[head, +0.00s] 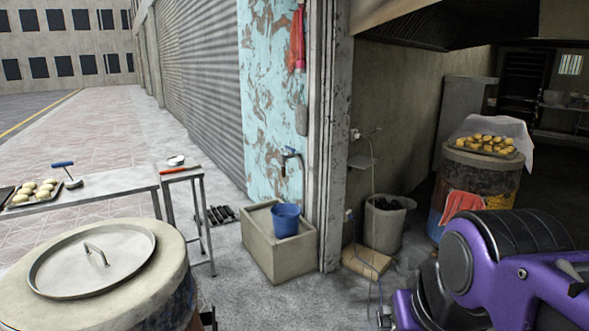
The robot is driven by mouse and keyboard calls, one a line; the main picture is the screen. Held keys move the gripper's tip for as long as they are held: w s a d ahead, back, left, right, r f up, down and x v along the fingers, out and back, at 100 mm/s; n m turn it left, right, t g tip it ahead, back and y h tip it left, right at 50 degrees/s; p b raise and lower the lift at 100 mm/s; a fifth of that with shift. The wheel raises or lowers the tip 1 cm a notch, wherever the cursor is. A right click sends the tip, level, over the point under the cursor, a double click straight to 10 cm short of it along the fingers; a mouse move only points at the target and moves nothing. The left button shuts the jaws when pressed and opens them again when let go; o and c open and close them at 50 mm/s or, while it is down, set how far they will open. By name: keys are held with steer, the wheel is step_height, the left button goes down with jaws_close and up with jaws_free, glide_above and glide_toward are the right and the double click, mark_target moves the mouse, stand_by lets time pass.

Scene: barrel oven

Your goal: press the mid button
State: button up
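No button that I can pick out as the mid button shows clearly in the head view. A small pale wall fitting (355,134) with a cable sits on the wall right of the door frame, and a second one (348,215) sits lower down. Both are too small to show any buttons. My purple and black arm fills the lower right corner. My gripper is not in view, so its state and its distance from any button are hidden.
A barrel oven with a metal lid (92,260) stands at front left, beside a metal table (110,183). A concrete basin (277,258) holds a blue bucket (286,220). A grey bin (385,228) and another barrel (480,180) stand right. Paving at left is open.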

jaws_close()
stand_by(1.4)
